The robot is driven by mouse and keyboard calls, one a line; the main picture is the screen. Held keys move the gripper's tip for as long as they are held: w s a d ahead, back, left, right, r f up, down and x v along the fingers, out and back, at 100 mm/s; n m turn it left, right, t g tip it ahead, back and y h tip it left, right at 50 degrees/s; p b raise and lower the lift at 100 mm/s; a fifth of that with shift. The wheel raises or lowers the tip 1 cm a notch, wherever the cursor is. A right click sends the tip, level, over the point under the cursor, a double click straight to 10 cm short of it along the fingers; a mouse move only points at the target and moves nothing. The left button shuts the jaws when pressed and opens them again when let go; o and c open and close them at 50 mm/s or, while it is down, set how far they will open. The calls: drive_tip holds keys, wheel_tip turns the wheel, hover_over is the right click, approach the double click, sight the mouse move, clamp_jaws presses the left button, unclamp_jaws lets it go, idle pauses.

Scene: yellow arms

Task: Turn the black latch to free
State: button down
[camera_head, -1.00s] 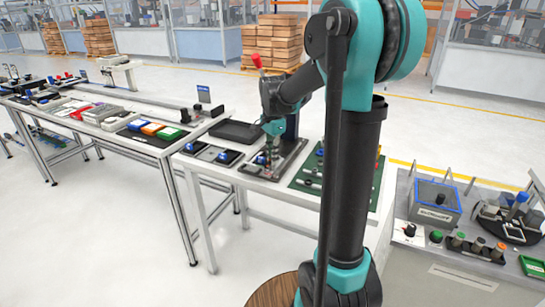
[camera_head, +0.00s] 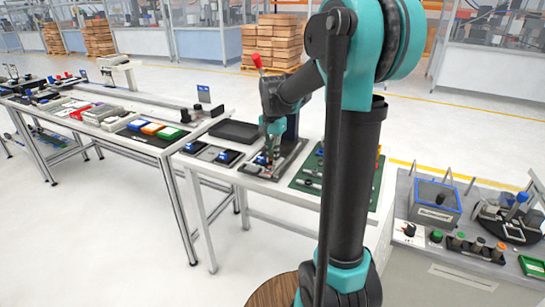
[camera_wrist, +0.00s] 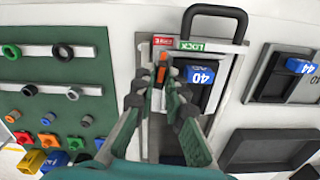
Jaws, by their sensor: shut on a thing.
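My gripper (camera_wrist: 161,80) is shut on a narrow part with an orange tip (camera_wrist: 162,58), just below the red label (camera_wrist: 163,41). This part seems to be the latch, but the fingers hide most of it, so its black body and exact angle are unclear. A green LOCK label (camera_wrist: 192,45) lies right of the red one. A blue block marked 40 (camera_wrist: 201,75) sits in a dark recess right of the fingers. In the head view my gripper (camera_head: 268,157) is low over the fixture plate (camera_head: 288,160) on the white table.
A black loop handle (camera_wrist: 215,12) rises behind the labels. A green board (camera_wrist: 50,80) with rings and coloured pegs lies left of my gripper. Another recess with a blue block marked 44 (camera_wrist: 299,66) and a dark tray (camera_wrist: 265,150) lie to the right.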

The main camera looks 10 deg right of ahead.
drive_tip(key=shift+n, duration=0.8)
drive_tip(key=c, duration=1.8)
unclamp_jaws()
drive_tip(key=shift+c, duration=0.2)
wheel_tip(320, 180, up, 12)
